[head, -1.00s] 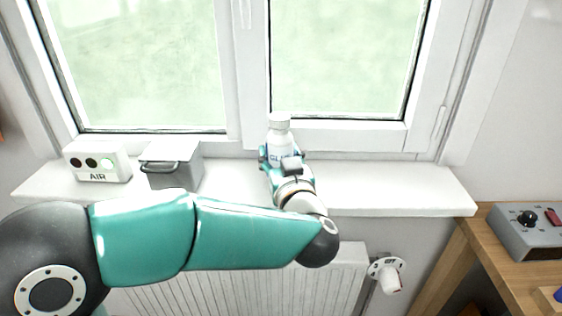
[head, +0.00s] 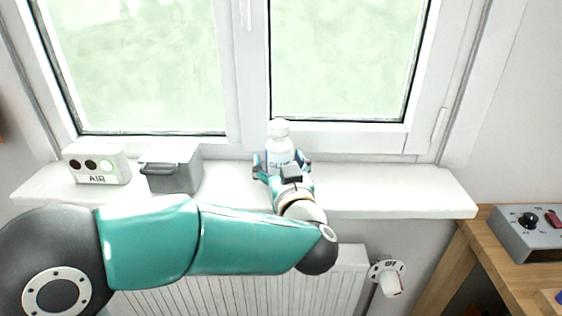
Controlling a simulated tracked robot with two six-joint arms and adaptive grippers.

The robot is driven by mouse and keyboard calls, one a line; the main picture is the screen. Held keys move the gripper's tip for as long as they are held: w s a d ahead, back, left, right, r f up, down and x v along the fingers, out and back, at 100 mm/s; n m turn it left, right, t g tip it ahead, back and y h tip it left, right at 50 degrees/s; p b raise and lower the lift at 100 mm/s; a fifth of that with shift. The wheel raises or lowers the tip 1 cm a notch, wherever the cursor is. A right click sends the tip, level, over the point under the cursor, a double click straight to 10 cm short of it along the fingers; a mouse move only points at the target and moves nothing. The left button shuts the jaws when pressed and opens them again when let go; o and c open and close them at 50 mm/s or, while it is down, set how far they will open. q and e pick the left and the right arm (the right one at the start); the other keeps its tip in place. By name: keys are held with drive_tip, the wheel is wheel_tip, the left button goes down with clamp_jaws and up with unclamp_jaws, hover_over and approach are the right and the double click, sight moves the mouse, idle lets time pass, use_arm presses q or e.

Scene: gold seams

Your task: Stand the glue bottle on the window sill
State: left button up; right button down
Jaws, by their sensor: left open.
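The white glue bottle (head: 279,144) with a blue-lettered label stands upright on the white window sill (head: 400,187), close to the window frame. My left gripper (head: 281,167) is open, with its teal fingers on either side of the bottle's lower part. The gripper hides the bottle's base, so I cannot see exactly where it meets the sill. My right gripper is not in view.
A white air monitor (head: 97,164) with a lit green lamp and a grey box with a handle (head: 172,168) stand on the sill's left. The sill's right is clear. A radiator valve (head: 388,276) is below; a grey control box (head: 530,232) sits on a wooden bench at right.

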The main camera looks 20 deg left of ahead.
use_arm(q)
drive_tip(key=v, duration=1.2)
drive_tip(key=shift+r, duration=0.1)
